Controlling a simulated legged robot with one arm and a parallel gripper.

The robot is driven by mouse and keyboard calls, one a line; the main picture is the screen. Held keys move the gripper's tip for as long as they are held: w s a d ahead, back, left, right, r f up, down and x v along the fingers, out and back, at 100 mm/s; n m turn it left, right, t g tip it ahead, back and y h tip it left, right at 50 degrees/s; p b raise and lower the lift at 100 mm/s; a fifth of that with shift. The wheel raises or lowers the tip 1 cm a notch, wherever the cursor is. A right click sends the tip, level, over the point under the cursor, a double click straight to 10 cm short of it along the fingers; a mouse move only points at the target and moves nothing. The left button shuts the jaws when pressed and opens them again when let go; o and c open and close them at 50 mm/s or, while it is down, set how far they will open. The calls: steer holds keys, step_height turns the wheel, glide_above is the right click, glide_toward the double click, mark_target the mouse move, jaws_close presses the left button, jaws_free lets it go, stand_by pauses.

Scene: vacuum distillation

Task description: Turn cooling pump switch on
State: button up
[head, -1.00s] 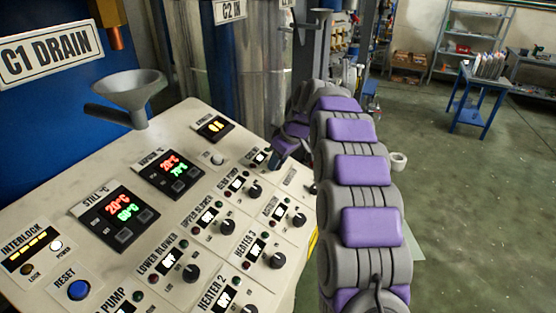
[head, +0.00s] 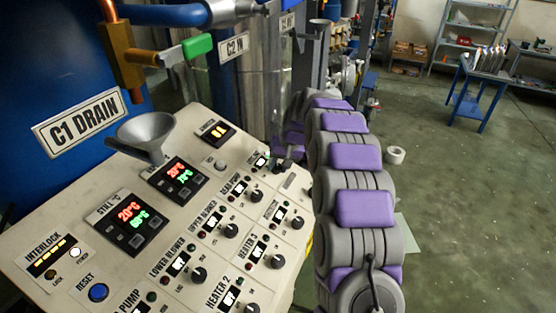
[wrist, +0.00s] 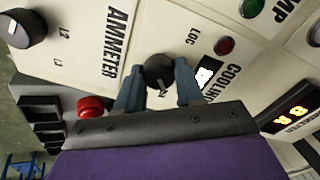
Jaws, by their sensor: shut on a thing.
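A red push button (wrist: 92,107) is close to the gripper's left in the wrist view, with another black knob (wrist: 25,28) beyond. A funnel (head: 146,130) overhangs the panel. Several other knobs, such as the Heater 3 knob (head: 277,261), lie nearer. Open floor (head: 470,210) is to the right.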

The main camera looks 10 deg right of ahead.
steer(key=shift+w+r+m+p, duration=0.1)
steer(key=shift+m+p, duration=0.65)
steer(key=shift+m, duration=0.35)
steer(key=o, duration=1)
steer(key=shift+o, duration=0.2)
steer(key=v, duration=1.7)
steer(key=shift+b, duration=0.35)
steer(key=shift+d, duration=0.1)
